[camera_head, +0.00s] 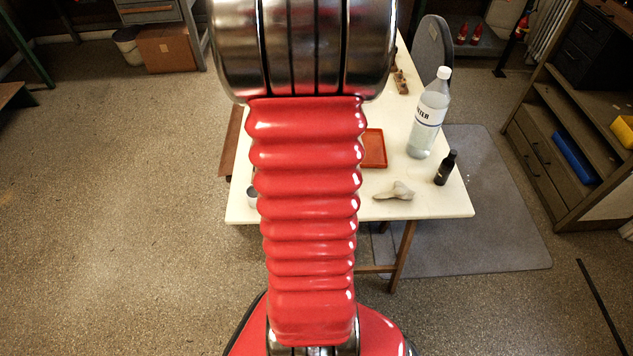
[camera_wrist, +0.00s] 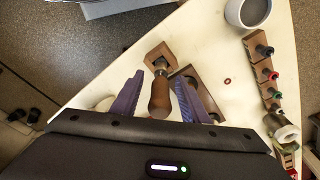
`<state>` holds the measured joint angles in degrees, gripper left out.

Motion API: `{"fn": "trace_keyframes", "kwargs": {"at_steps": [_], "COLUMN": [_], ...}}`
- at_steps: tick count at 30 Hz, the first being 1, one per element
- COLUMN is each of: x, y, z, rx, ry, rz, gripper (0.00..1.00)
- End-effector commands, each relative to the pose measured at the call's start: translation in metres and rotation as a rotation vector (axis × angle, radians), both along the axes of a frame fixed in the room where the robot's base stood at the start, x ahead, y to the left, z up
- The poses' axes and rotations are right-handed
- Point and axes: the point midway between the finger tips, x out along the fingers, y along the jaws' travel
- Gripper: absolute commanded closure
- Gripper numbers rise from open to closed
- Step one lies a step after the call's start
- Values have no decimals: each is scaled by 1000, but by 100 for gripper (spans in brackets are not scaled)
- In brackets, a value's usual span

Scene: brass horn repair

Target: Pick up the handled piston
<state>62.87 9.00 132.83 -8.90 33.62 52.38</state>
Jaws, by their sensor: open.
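The handled piston (camera_wrist: 159,97), with a brown wooden handle and a short metal part at its far end, shows in the wrist view. Its metal end meets a square wooden block (camera_wrist: 159,56); how it is seated there is unclear. My gripper (camera_wrist: 158,100) has its two purple fingers apart, one on each side of the handle. I see a gap on both sides, so the handle is not clamped. In the head view my red arm covers the middle of the table, and neither the gripper nor the piston shows.
A wooden frame (camera_wrist: 209,92) lies close to the right finger. Small wooden blocks with coloured tips (camera_wrist: 269,77), a red ring (camera_wrist: 227,80) and a grey cup (camera_wrist: 248,11) are further right. The white table (camera_head: 442,198) also holds a water bottle (camera_head: 428,117) and a dark bottle (camera_head: 445,169).

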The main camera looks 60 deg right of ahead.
Motion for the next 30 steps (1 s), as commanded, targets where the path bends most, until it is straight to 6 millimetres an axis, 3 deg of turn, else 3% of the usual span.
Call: {"fn": "trace_keyframes", "kwargs": {"at_steps": [17,30], "x": [0,0], "y": [0,0], "z": [-1,-1], "rx": [0,0], "ry": [0,0], "rz": [0,0], "gripper": [59,90]}}
